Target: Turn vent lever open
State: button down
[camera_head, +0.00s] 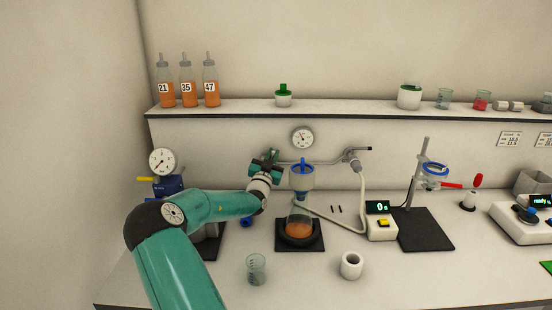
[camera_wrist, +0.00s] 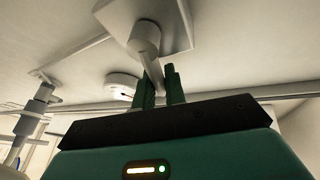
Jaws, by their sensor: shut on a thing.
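My gripper (camera_head: 273,154) is up against the back wall, just left of the blue-topped filter funnel (camera_head: 302,178). In the wrist view my gripper (camera_wrist: 161,80) has its two dark green fingers on either side of a pale grey lever (camera_wrist: 154,76) and is shut on it. The lever comes out of a round hub (camera_wrist: 143,37) on a square plate (camera_wrist: 172,22). In the head view my gripper hides most of this lever. The lever's exact angle is hard to tell.
A flask (camera_head: 299,224) of orange liquid stands under the funnel. A pipe leads right to a valve (camera_head: 352,157) with a hose. A gauge (camera_head: 302,137) is above. A beaker (camera_head: 256,269) and white cup (camera_head: 351,265) stand in front. Bottles (camera_head: 187,88) line the shelf (camera_head: 345,106).

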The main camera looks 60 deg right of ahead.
jog(key=shift+w+a+n+t, duration=0.1)
jog(key=shift+w+n+t, duration=0.2)
jog(key=shift+n, duration=0.35)
jog(key=shift+w+a+n+t, duration=0.1)
jog(key=shift+n+t, duration=0.25)
jog(key=shift+n, duration=0.35)
jog(key=shift+w+a+n+t, duration=0.15)
jog(key=shift+n+t, duration=0.2)
jog(key=shift+n, duration=0.3)
jog(key=c, duration=1.5)
grip_release()
jog(key=shift+o, duration=0.2)
jog(key=s+a+f, duration=0.1)
jog(key=s+a, duration=0.3)
jog(key=a, duration=1)
